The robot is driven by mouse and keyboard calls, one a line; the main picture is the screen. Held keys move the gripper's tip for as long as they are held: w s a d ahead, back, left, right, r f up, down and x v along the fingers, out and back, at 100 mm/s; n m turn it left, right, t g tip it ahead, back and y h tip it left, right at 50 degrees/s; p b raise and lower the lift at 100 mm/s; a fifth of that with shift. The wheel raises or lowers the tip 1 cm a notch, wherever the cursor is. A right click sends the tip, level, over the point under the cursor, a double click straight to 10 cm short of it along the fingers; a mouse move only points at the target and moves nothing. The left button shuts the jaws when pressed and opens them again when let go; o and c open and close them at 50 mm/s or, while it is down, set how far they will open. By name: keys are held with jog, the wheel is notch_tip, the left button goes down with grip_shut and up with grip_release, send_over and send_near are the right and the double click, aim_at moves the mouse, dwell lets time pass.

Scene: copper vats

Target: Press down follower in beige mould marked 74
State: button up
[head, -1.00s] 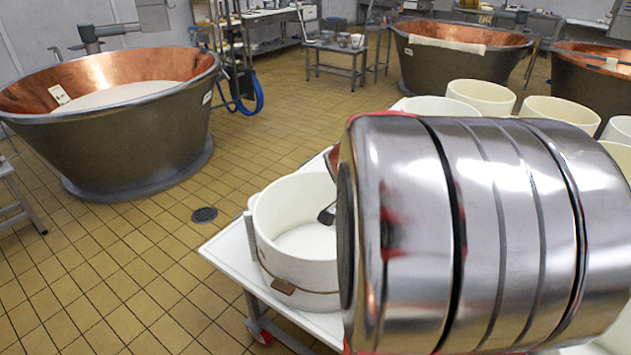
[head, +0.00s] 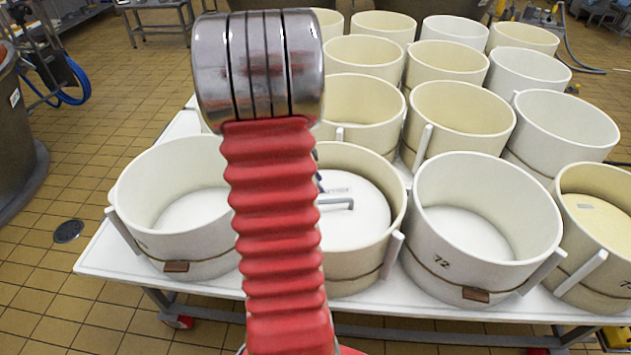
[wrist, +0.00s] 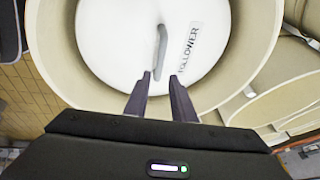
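A white follower (head: 362,222) with a grey bar handle (head: 338,204) lies inside a beige mould (head: 396,182) at the front of the table, partly behind my arm. No number shows on this mould; my arm covers part of its front. In the wrist view, the follower (wrist: 115,45) carries the word FOLLOWER, and the mould's wall (wrist: 52,45) curves around it. My gripper (wrist: 160,76) is open over the follower. The near end of the handle (wrist: 161,45) appears between its fingertips. I cannot tell whether they touch it. In the head view my arm hides most of the gripper.
A whitish mould (head: 130,185) stands left of it and a mould marked 72 (head: 425,250) stands right. Several more moulds fill the white table (head: 100,255) behind and to the right. Tiled floor (head: 60,290) with a drain is clear at left.

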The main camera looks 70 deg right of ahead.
aim_at(331, 200)
jog(key=shift+f, duration=0.1)
jog(key=shift+x, duration=6.8)
grip_shut()
jog(key=shift+f, duration=0.15)
jog(key=shift+r, duration=0.2)
jog(key=shift+o, duration=1.7)
grip_release()
